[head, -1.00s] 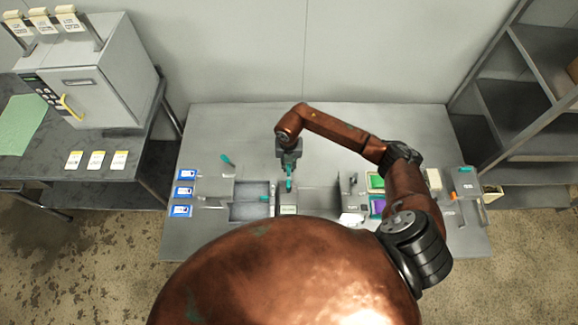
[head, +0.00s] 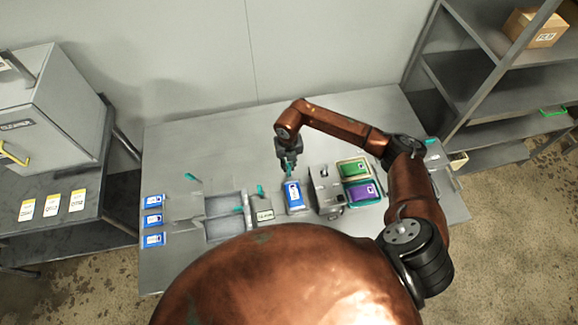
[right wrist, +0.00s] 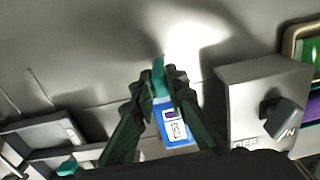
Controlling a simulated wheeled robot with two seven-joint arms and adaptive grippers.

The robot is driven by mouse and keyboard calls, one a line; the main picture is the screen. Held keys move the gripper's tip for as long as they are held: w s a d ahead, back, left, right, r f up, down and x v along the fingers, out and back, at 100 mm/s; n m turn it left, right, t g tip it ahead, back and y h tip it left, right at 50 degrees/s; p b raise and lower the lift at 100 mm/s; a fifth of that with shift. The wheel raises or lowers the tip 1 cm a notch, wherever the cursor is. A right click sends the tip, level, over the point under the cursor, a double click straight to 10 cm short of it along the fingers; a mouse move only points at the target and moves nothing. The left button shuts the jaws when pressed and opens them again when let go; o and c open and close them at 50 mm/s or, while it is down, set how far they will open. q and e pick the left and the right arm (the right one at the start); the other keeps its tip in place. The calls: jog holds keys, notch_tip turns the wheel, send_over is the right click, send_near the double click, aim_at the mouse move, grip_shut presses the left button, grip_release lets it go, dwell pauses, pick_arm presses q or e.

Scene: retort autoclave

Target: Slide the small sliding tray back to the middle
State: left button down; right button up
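My right gripper (head: 288,164) points down over the table's middle. Its fingers lie on both sides of an upright teal handle, which shows between the fingertips in the right wrist view (right wrist: 158,78). They look closed on it. A blue pouch with a white label (head: 293,196) lies just in front of the handle; it also shows in the right wrist view (right wrist: 176,128). The small tray itself is mostly hidden under the pouch and gripper. A small label plate (head: 264,215) is to its left, a grey box (head: 324,188) to its right. My left gripper is out of view.
A grey two-compartment tray (head: 224,192) stands to the left, with several blue pouches (head: 153,219) at the table's left edge. Green (head: 353,168) and purple (head: 362,192) pouches lie right of the box. The table (head: 230,135) is clear behind.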

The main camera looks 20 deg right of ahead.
jog(key=o, duration=0.3)
jog(key=shift+o, duration=0.4)
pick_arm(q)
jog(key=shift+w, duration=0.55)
pick_arm(e)
notch_tip(320, 180, up, 12)
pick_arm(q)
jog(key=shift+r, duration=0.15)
pick_arm(e)
jog(key=shift+r, duration=0.1)
